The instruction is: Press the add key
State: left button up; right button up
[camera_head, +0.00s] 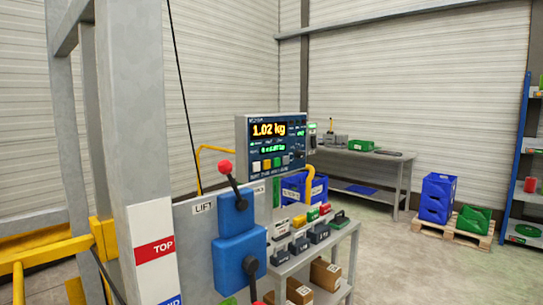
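Under the readouts is a row of small keys: a white key (257,166), a yellow key (267,164), a green key (277,162) and a grey key (286,160). Their lettering is too small to read, so I cannot tell which is the add key. Neither of my grippers is in view.
A grey post with a red TOP label (155,250) stands close at left. A blue lever box (238,258) with a red-knobbed lever (227,168) is before the console. A low bench (345,235) holds weights. Open floor (420,270) lies at right, before blue crates (437,195).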

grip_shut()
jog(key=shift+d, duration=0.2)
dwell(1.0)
